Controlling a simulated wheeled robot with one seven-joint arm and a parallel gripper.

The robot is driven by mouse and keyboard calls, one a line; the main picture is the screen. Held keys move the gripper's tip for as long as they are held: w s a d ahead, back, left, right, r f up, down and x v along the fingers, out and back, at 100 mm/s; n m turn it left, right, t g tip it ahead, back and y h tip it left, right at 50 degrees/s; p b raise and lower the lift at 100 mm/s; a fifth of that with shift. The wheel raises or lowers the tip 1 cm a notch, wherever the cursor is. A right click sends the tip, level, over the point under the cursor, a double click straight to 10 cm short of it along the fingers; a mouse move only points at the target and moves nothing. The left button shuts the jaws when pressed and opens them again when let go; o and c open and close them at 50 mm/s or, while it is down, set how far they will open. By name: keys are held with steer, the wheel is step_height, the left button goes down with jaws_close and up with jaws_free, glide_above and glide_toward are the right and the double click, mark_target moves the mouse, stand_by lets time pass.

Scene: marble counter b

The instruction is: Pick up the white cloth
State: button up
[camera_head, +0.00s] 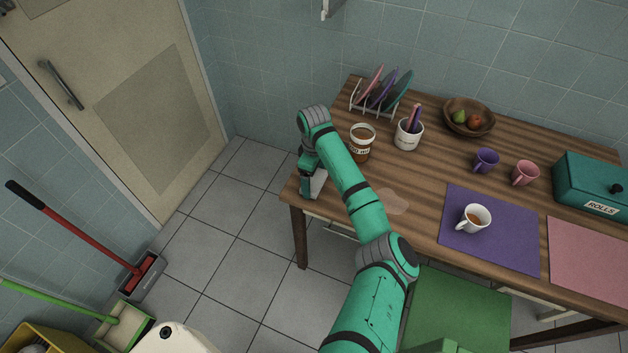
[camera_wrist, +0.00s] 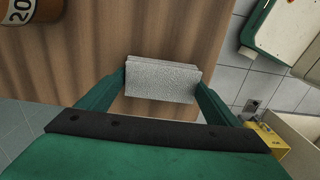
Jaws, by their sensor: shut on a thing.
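The white cloth (camera_wrist: 160,78) shows in the wrist view as a folded, textured block between my two fingers. My gripper (camera_wrist: 160,92) is shut on it, with one teal finger at each side. In the head view my gripper (camera_head: 314,184) points down at the left end of the wooden table (camera_head: 420,172), and a pale part of the cloth (camera_head: 319,182) shows there. I cannot tell whether the cloth touches the tabletop.
A labelled brown jar (camera_head: 361,144) stands close right of my gripper. Behind are a plate rack (camera_head: 378,108), a white utensil pot (camera_head: 408,134) and a fruit bowl (camera_head: 468,118). A white cup (camera_head: 473,218) stands on a purple mat (camera_head: 505,240). A pale spill (camera_head: 391,203) lies near the front edge.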

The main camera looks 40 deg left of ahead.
mark_target(314, 179)
steer(key=shift+r, duration=0.5)
step_height(314, 179, up, 2)
steer(key=s+r, duration=0.1)
steer(key=r, duration=0.1)
steer(key=s+d+r, duration=0.1)
steer(key=r, duration=0.1)
steer(key=s+d+r, duration=0.1)
steer(key=s+r, duration=0.1)
steer(key=s+d+r, duration=0.4)
steer(key=s, duration=0.4)
steer(key=shift+s, duration=0.35)
steer(key=shift+o, duration=0.5)
